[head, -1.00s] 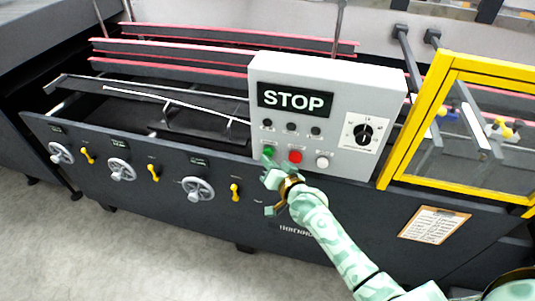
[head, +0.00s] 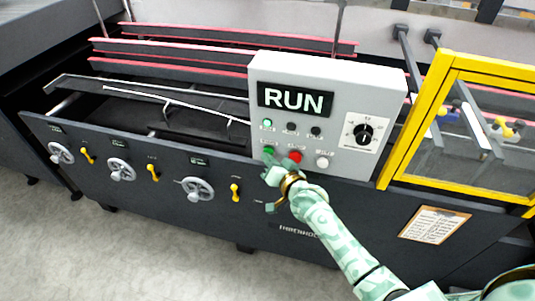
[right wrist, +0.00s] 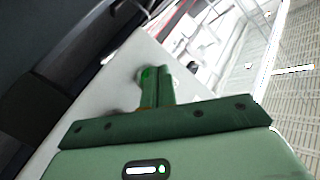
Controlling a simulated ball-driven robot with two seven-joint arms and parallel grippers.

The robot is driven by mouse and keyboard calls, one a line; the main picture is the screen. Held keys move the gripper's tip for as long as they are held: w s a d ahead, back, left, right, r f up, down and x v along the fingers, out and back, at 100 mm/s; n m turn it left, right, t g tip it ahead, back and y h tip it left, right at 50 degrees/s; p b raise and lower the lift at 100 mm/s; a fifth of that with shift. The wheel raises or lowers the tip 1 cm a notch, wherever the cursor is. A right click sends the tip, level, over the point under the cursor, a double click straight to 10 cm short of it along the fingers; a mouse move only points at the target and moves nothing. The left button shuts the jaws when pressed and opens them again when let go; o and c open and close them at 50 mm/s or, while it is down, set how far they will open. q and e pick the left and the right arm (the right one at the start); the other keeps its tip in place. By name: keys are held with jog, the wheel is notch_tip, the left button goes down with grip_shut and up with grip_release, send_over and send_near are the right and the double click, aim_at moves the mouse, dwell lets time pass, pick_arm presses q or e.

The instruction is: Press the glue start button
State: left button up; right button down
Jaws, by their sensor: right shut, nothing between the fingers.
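The grey control box (head: 345,85) stands on the machine's front. Its display (head: 295,101) reads RUN, and a small lamp (head: 267,123) below it at the left glows green. Under the lamps sit a green button (head: 269,149), a red button (head: 295,156) and a white button (head: 322,162). My right gripper (head: 268,163) is shut and empty, with its fingertips at or just below the green button; I cannot tell whether they touch. In the right wrist view the shut fingers (right wrist: 156,88) point at the box face, with green (right wrist: 147,73) at their tips. My left gripper is not in view.
A black rotary dial (head: 363,133) is on the right of the box. A yellow-framed guard (head: 437,85) stands to the right. Handwheels (head: 197,189) and yellow levers (head: 236,192) line the front panel. A clipboard (head: 433,225) hangs at lower right.

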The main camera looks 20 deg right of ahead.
jog(key=shift+s+a+p, duration=0.5)
jog(key=shift+s+p, duration=0.15)
jog(key=shift+s, duration=0.15)
jog(key=s+a+p, duration=0.1)
jog(key=s, duration=0.1)
jog(key=s+a+p, duration=0.1)
jog(key=s, duration=0.1)
jog(key=shift+a+p, duration=0.4)
dwell(0.7)
